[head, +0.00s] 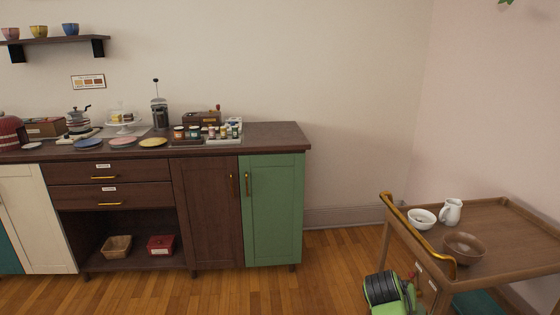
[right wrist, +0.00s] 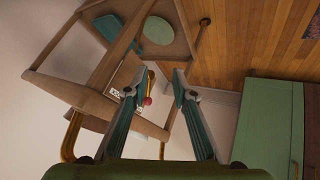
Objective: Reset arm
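My right gripper (right wrist: 155,82) shows in the right wrist view with its two fingers spread apart. No held object can be made out between the fingers. A small red round thing (right wrist: 147,101) shows near the left fingertip; I cannot tell how far it is from the finger. A green and black part that looks like my right arm (head: 390,290) shows at the bottom of the head view, beside the wooden cart (head: 510,225). My left gripper is in neither view.
The cart bears a white bowl (head: 422,219), white jug (head: 451,211) and brown bowl (head: 463,248). A long sideboard (head: 205,205) with plates, jars and a grinder (head: 159,114) stands along the wall. The wooden floor (head: 325,265) between sideboard and cart is clear.

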